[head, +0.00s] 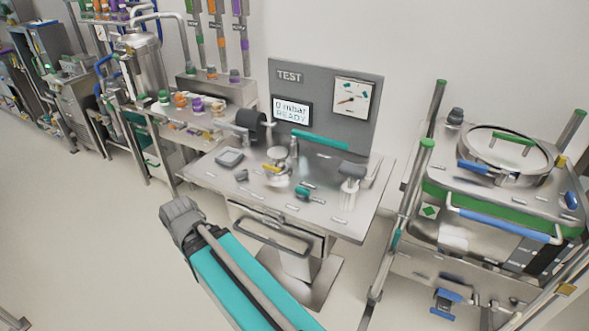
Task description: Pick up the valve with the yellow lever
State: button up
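A small metal valve with a yellow lever (272,168) stands on the steel bench (225,185) below the TEST panel, left of the bench's middle. Its body looks silvery and fine detail is too small to tell. My teal arm link (235,275) rises from the bottom edge to a grey joint (180,217) in front of the bench's left side. I cannot make out gripper fingers, and nothing of mine visibly touches the valve.
On the bench are a grey square tray (229,157), a small teal-marked part (303,191) and a grey fixture (351,177) at right. The TEST panel (325,100) stands behind. A steel vessel cart (490,190) is at right. Open floor lies at left.

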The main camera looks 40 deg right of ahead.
aim_at(278, 155)
jog(key=k, duration=1.25)
jog(key=z, duration=1.15)
jog(key=i, duration=1.2)
jog(key=u, duration=0.1)
